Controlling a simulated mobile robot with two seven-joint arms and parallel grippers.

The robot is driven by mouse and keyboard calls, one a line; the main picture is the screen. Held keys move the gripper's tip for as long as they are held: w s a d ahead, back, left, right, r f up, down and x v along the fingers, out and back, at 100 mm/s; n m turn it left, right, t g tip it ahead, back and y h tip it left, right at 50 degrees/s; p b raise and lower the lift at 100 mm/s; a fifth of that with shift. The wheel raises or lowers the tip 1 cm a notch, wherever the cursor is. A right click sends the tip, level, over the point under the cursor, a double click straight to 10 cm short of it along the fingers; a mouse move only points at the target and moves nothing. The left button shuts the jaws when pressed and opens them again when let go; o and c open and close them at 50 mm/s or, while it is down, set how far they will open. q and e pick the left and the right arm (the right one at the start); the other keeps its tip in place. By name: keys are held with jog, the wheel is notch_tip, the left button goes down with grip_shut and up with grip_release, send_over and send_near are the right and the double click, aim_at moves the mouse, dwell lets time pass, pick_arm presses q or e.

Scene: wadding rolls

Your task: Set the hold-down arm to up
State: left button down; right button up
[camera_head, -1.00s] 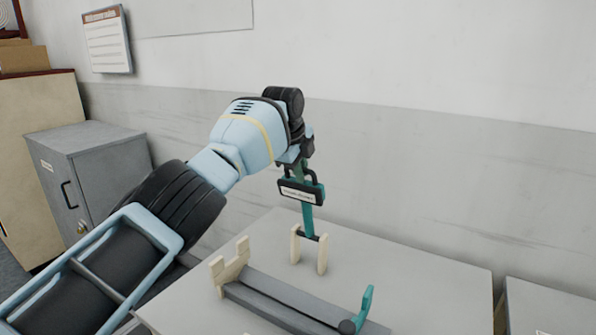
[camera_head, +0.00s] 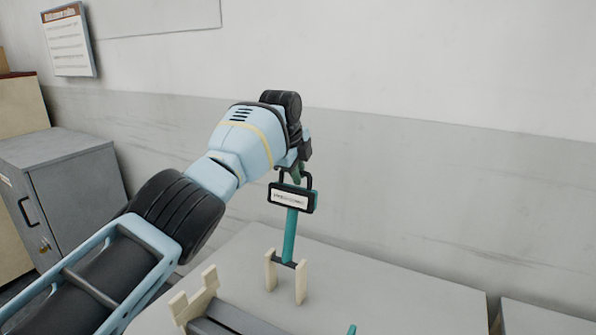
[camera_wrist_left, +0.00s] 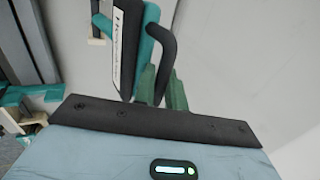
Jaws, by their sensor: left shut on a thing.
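The hold-down arm (camera_head: 290,236) is a teal bar that stands nearly upright, hinged low between two cream posts (camera_head: 301,283) on the table. Near its top is a black-framed plate with a white label (camera_head: 290,198) and a black loop handle. My left gripper (camera_head: 298,173) is at this handle, above the plate. In the left wrist view, the green fingers of the left gripper (camera_wrist_left: 162,88) are closed around the black handle (camera_wrist_left: 164,52), and the label plate (camera_wrist_left: 119,45) is just beside it. My right gripper is out of view.
A notched cream stand (camera_head: 196,297) and a grey bed (camera_head: 230,322) lie at the table's front, cut off by the frame. The grey table top (camera_head: 400,290) is bare to the right. A plain wall is behind, and a grey cabinet (camera_head: 70,190) stands left.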

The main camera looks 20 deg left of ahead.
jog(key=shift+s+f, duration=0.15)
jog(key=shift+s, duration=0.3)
pick_arm(q)
jog(key=c, duration=1.8)
grip_release()
jog(key=shift+o, duration=1.2)
jog(key=shift+w, duration=0.15)
jog(key=shift+w+f, duration=0.1)
jog(key=shift+f, duration=0.05)
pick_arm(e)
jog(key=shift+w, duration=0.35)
